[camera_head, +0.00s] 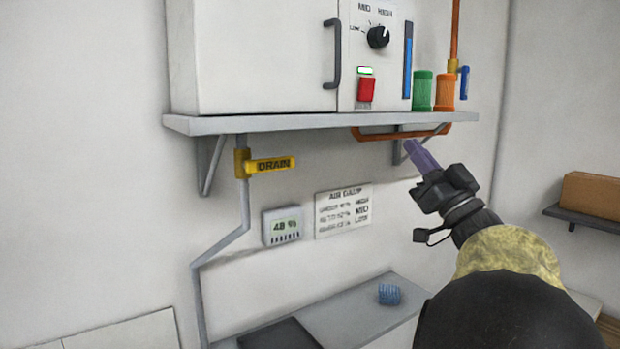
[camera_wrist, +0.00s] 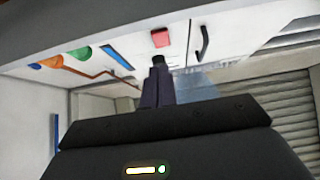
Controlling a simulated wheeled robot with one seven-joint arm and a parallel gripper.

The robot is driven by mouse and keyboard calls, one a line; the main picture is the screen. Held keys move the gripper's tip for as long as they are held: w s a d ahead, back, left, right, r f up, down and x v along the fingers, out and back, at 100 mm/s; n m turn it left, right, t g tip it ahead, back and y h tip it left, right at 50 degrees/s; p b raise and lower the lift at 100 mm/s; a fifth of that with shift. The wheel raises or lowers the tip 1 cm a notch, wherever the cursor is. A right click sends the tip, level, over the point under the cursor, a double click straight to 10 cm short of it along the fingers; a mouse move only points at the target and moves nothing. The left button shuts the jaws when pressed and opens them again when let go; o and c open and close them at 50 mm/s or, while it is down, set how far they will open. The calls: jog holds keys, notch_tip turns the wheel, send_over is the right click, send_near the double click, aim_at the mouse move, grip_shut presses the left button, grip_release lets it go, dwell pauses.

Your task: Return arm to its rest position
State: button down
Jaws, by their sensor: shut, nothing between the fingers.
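My gripper (camera_head: 420,155) is at the right of the head view, at the end of my raised arm. Its purple-grey fingers point up and left, towards the underside of the shelf (camera_head: 290,122). The fingers are shut together with nothing between them. In the wrist view my gripper (camera_wrist: 158,72) shows in the middle, with the red switch (camera_wrist: 160,38) above its tips. I cannot tell whether the fingertips touch the shelf or the orange pipe near them.
The white unit (camera_head: 255,55) stands on the shelf, with a dial (camera_head: 378,37), a green cap (camera_head: 422,90) and an orange cap (camera_head: 444,92). A yellow drain valve (camera_head: 270,165) hangs below. A grey counter (camera_head: 345,308) holds a blue item (camera_head: 389,293). A brown box (camera_head: 592,195) sits right.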

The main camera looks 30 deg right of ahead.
jog(key=w+a+f+m+g+h, duration=0.1)
jog(key=w+f+m+g+h, duration=0.4)
jog(key=w+f+m+h, duration=0.5)
jog(key=w+a+f+n+g+y, duration=0.1)
jog(key=a+f+n+g, duration=0.2)
jog(key=f, duration=0.6)
jog(key=w+a+f+g+y, duration=0.15)
jog(key=a+f+g, duration=0.35)
jog(key=f, duration=0.5)
jog(key=s+a+f+n+g+y, duration=0.4)
jog(key=s+a+f+g, duration=0.6)
jog(key=s+a+f, duration=0.8)
jog(key=shift+s+a+f+n, duration=0.25)
jog(key=shift+a+f+n, duration=0.2)
jog(key=shift+f+n, duration=0.45)
